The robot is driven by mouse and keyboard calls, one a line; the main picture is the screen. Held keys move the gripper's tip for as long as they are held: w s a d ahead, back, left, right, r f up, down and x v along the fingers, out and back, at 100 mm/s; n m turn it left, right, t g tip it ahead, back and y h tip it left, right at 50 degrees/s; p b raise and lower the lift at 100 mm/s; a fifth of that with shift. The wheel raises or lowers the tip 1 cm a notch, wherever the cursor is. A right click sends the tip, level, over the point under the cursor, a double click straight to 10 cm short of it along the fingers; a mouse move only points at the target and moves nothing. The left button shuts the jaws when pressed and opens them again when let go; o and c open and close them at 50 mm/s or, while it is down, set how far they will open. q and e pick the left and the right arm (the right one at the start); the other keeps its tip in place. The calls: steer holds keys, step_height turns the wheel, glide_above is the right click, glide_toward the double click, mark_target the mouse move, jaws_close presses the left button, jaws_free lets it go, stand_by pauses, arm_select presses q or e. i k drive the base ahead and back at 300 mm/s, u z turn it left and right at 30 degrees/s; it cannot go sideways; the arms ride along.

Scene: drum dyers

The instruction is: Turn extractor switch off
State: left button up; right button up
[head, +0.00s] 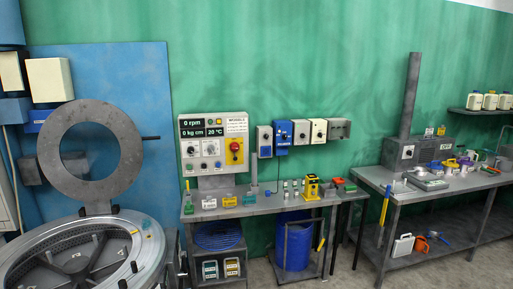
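A dark grey box with a tall vertical duct (412,95) stands at the back of the right bench. A small light plate (408,152) on the front of this box looks like a switch, but its position is too small to read. A light control panel (213,147) stands at the back of the middle bench. Its displays read 0 rpm, 0 kg cm and 20 °C. A red knob on a yellow plate (236,152) sits on its right side. I cannot tell from labels which control is the extractor switch. Neither gripper shows in the head view.
A round metal drum (85,255) with its grey ring lid (90,155) raised fills the left front. Small bottles and a yellow device (312,187) stand on the middle bench. A blue barrel (293,245) is below it. Several coloured items crowd the right bench (440,190).

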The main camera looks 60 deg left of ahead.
mark_target(235, 146)
steer(key=i, duration=0.75)
steer(key=u, duration=2.1)
steer(key=i, duration=2.45)
steer(key=u, duration=0.1)
